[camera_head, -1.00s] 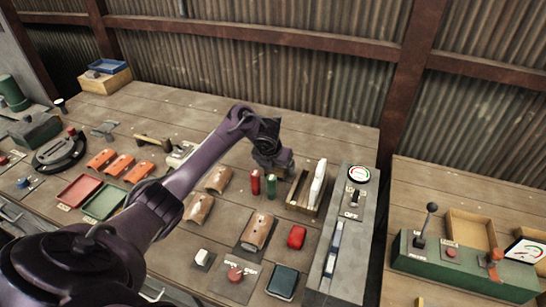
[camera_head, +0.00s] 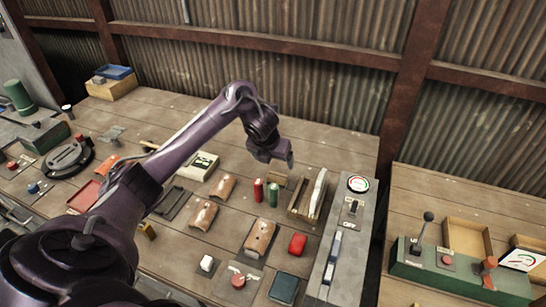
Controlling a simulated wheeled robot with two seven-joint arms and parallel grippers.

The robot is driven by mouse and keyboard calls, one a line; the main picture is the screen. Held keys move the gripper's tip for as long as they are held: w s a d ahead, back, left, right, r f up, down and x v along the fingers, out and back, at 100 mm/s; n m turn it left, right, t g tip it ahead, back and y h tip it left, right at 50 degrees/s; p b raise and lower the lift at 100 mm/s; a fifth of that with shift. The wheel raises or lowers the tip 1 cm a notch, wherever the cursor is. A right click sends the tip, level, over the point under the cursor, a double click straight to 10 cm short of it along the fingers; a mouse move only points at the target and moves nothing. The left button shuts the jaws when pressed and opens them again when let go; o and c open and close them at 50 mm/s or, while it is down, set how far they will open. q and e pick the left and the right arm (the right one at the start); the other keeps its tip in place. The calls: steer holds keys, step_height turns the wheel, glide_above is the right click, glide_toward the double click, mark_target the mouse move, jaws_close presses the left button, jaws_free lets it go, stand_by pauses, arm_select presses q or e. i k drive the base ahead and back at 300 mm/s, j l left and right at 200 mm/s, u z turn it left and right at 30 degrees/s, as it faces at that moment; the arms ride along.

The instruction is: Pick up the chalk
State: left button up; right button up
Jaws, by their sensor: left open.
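My left gripper (camera_head: 286,160) hangs over the back part of the workbench, open and with nothing visible in it. It is above and behind a wooden holder (camera_head: 299,212), apart from it. A long white piece (camera_head: 317,192) stands in that holder, and a small white block (camera_head: 207,263) lies on a dark pad at the front. I cannot tell for certain which of these white things is the chalk. My right gripper is not in view.
A red cylinder (camera_head: 258,190) and a green cylinder (camera_head: 273,195) stand left of the holder. A grey panel (camera_head: 345,260) with a gauge and lever borders it on the right. Brown curved pieces, a red object (camera_head: 297,244) and a dark box (camera_head: 284,288) lie in front.

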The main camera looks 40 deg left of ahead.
mark_target(207, 262)
steer(key=k, duration=1.5)
